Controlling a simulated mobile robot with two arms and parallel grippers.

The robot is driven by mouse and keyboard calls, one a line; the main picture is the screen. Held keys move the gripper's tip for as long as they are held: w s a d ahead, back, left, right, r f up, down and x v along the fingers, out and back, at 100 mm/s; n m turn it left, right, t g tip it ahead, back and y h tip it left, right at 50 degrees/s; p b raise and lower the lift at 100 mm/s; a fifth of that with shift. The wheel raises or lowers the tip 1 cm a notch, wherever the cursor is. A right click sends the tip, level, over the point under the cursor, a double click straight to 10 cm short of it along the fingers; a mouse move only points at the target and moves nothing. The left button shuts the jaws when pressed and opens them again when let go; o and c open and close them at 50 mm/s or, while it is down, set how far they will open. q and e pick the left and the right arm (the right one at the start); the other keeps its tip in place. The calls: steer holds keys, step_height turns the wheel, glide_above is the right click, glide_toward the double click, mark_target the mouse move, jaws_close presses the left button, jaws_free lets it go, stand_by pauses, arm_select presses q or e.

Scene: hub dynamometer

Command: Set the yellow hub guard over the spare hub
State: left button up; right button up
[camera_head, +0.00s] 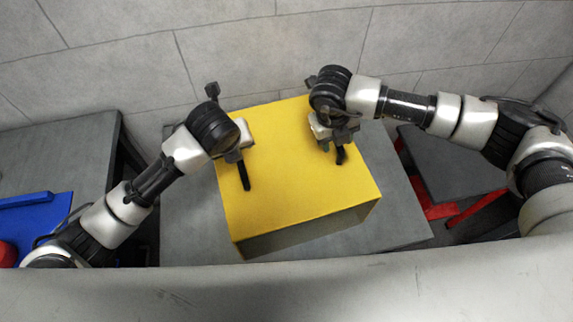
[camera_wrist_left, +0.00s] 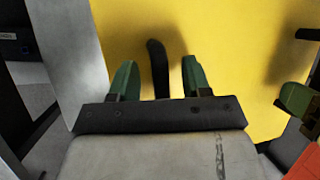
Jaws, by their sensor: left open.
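The yellow hub guard (camera_head: 295,195) is a large box shape over the middle grey table, with an opening along its near side. A black handle (camera_head: 244,176) is on the left of its top, and another black handle (camera_head: 341,156) is on the right. My left gripper (camera_head: 236,155) is at the left handle. In the left wrist view its green fingers (camera_wrist_left: 158,78) are apart, with the black handle (camera_wrist_left: 157,66) between them. My right gripper (camera_head: 335,135) is at the right handle; its fingers are mostly hidden. The spare hub is not visible.
The middle grey table (camera_head: 400,225) shows around the guard. A grey table on the left (camera_head: 50,150) bears a blue tray (camera_head: 40,222) and a red object (camera_head: 7,254). A dark grey surface with red framework (camera_head: 450,206) stands at the right. A block wall is behind.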

arm_select(q)
jaws_close()
arm_select(e)
jaws_close()
stand_by(1.2)
arm_select(q)
steer(key=shift+w+r, duration=0.15)
steer(key=shift+r, duration=0.05)
arm_select(e)
steer(key=shift+w+r, duration=0.1)
steer(key=shift+r, duration=0.05)
